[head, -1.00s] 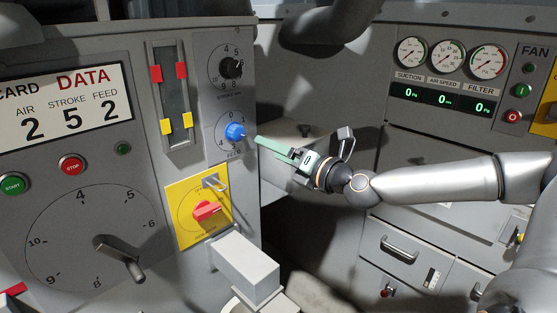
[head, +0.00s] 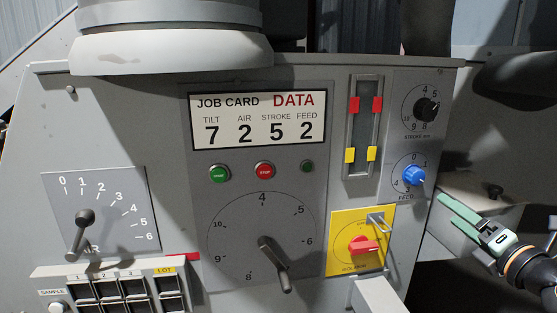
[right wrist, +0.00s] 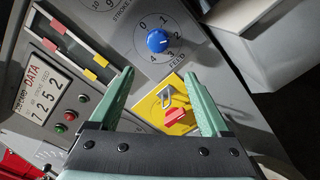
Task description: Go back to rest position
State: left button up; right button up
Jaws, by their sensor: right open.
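My right gripper (head: 462,217) is at the right edge of the head view, to the right of the panel and apart from it. Its green fingers also show in the right wrist view (right wrist: 162,95), spread open with nothing between them. Past the fingers lie the blue feed knob (right wrist: 157,40) and the yellow isolator plate (right wrist: 180,122) with its red handle (right wrist: 178,116). In the head view the blue knob (head: 414,175) is left of and above the gripper, not touched. My left gripper is not in view.
The job card (head: 257,118) reads tilt 7, air 2, stroke 5, feed 2. A grey box (head: 378,296) juts out below the isolator.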

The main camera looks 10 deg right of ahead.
jog(key=s+a+f+m+g+h, duration=0.1)
jog(key=s+a+f+m+g, duration=0.15)
jog(key=f+m, duration=0.45)
jog(key=s+a+f+m+g+h, duration=0.1)
jog(key=s+a+f+m+h, duration=0.2)
jog(key=f, duration=0.5)
jog(key=s+a+f+m+g, duration=0.2)
jog(key=s+f+m, duration=0.1)
jog(key=f+m, duration=0.45)
jog(key=s+a+f+m+g+y, duration=0.2)
jog(key=s+a+f+m+g, duration=0.3)
jog(key=s, duration=0.4)
jog(key=s+a+f+m+g+y, duration=0.1)
jog(key=s+a+f+m+g, duration=0.25)
jog(key=s+a+f, duration=0.45)
jog(key=w+a+f+n+t+y+p, duration=0.1)
jog(key=w+a+f+t+y+p, duration=0.1)
jog(key=w+f+t+p, duration=0.1)
jog(key=shift+w+f+t+p, duration=0.2)
jog(key=shift+f+t+p, duration=0.65)
jog(key=shift+f+t, duration=0.3)
